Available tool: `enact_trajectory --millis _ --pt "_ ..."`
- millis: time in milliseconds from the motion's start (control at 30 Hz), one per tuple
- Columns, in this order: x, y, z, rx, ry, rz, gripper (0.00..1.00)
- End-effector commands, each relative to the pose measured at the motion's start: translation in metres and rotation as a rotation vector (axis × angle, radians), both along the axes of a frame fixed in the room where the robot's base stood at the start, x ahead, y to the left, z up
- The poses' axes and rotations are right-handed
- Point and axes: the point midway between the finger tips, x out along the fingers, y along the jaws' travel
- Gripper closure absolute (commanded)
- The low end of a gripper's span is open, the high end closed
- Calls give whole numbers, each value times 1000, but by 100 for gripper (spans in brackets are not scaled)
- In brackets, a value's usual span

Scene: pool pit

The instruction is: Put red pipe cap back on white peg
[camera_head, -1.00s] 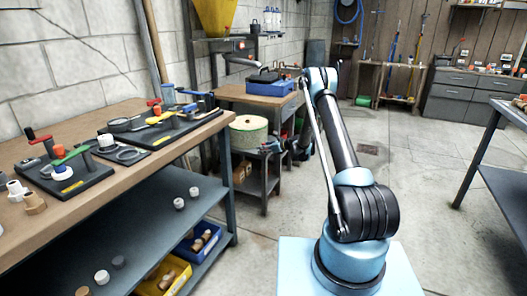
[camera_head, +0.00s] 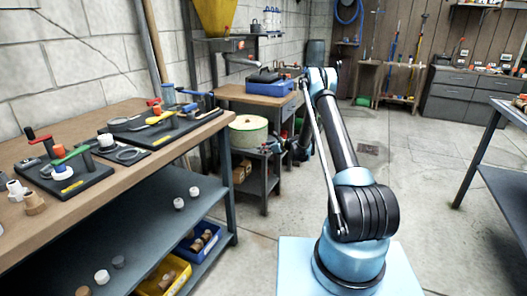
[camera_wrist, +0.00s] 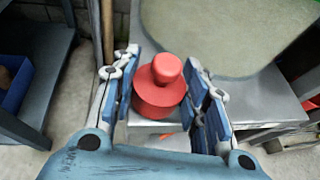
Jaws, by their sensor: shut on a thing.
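The red pipe cap (camera_wrist: 157,98), with a rounded knob on top, sits between the blue finger pads of my gripper (camera_wrist: 163,72) in the wrist view. The gripper is shut on it. Below the cap is a grey metal surface (camera_wrist: 252,100); I cannot tell whether the cap touches it. In the head view, my gripper is small beside the cable-drum-like roll, and the cap cannot be made out. I cannot single out the white peg; a white cylinder (camera_head: 106,140) stands on a black board on the left workbench.
The wooden workbench (camera_head: 120,188) on the left holds boards with levers and fittings. A pale roll (camera_head: 249,131) stands on a small metal stand near my gripper; it fills the wrist view's upper right. A blue toolbox (camera_head: 270,85) is behind. Open concrete floor lies right.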

Motion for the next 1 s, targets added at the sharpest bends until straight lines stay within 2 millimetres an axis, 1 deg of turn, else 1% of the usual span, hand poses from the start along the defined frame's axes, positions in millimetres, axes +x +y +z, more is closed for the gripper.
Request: enact_trajectory --millis 167,367,1000 --pt "0 0 -3 0 0 0 83" --pt "0 0 -2 0 0 0 83" --pt "0 0 13 0 0 0 83"
